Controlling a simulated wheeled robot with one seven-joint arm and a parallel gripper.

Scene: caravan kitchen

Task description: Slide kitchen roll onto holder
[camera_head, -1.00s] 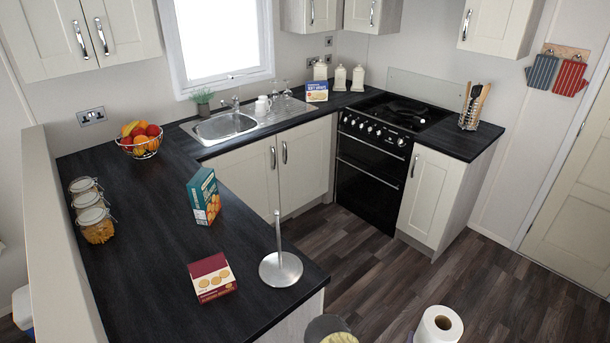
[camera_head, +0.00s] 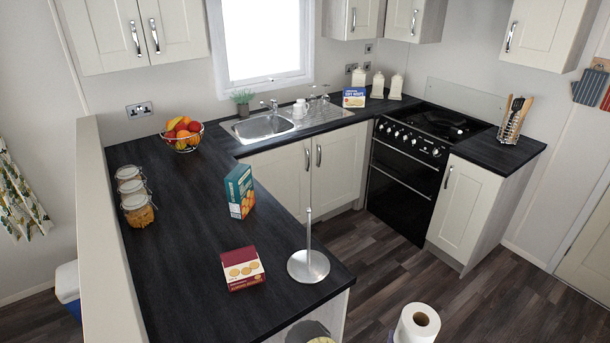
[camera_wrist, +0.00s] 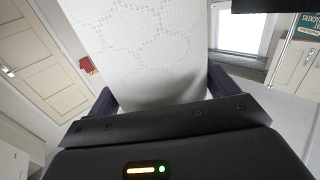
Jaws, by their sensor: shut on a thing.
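The white kitchen roll (camera_head: 418,322) is at the bottom edge of the head view, its end with the brown core hole facing up. Its lower part is cut off. In the wrist view the roll's patterned paper (camera_wrist: 150,50) fills the middle. My gripper (camera_wrist: 160,88) is shut on the roll, with a dark finger on each side. The holder (camera_head: 308,265), a round steel base with an upright rod, stands bare at the counter's near right corner. The roll is to the right of the holder in the picture, apart from it and beyond the counter edge.
A red biscuit box (camera_head: 242,268) lies left of the holder. A teal box (camera_head: 240,190) stands behind on the dark counter (camera_head: 180,260). Several jars (camera_head: 137,208) and a fruit bowl (camera_head: 182,136) are farther left. Open floor (camera_head: 400,270) lies right of the counter.

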